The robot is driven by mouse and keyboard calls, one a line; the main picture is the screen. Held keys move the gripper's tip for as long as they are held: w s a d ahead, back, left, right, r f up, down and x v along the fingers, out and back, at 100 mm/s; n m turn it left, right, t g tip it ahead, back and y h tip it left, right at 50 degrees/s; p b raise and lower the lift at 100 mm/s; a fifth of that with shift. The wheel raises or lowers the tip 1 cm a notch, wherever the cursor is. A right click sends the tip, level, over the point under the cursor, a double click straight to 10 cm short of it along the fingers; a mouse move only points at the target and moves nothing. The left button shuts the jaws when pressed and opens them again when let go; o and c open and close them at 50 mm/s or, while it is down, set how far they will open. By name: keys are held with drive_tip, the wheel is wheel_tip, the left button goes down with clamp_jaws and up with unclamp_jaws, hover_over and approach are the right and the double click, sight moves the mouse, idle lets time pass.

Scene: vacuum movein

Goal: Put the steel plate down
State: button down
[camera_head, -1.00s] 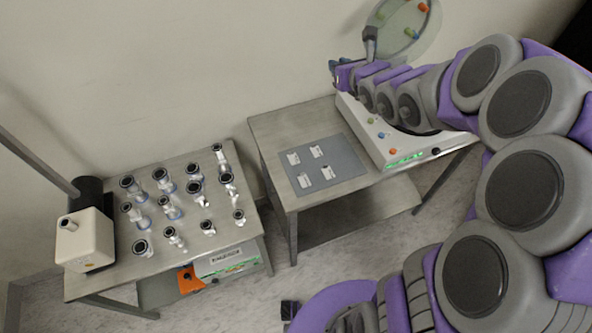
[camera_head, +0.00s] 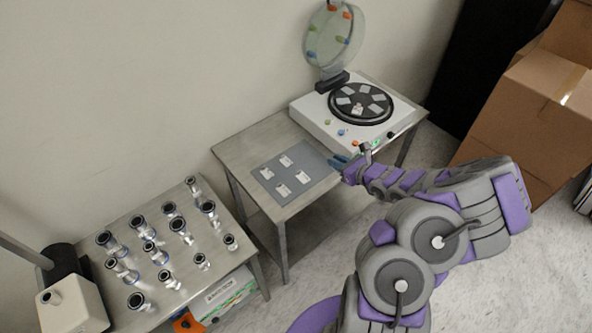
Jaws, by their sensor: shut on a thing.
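The white machine (camera_head: 318,122) stands behind and right of the gripper. Its dark round turntable (camera_head: 361,118) carries several light plates. I cannot tell whether the gripper touches the mat.
The machine's clear round lid (camera_head: 333,40) stands raised at the back. Cardboard boxes (camera_head: 535,115) are stacked at the right. The middle table (camera_head: 245,150) has bare room left of the mat.

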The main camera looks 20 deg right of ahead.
drive_tip(key=s+d+f, duration=0.1)
drive_tip(key=s+f, duration=0.3)
drive_tip(key=f, duration=0.1)
drive_tip(key=b, duration=0.4)
hover_over(320, 165)
wheel_tip(320, 165, down, 2)
drive_tip(key=shift+a+f, duration=0.1)
drive_tip(key=shift+w, duration=0.1)
drive_tip(key=f, duration=0.1)
drive_tip(key=f+b, duration=0.1)
drive_tip(key=f, duration=0.1)
drive_tip(key=shift+d+f, duration=0.25)
drive_tip(key=shift+f, duration=0.1)
drive_tip(key=shift+a+r, duration=0.15)
drive_tip(key=shift+a, duration=0.05)
drive_tip(key=c, duration=1.1)
unclamp_jaws()
drive_tip(key=shift+d, duration=0.15)
drive_tip(key=shift+o, duration=0.2)
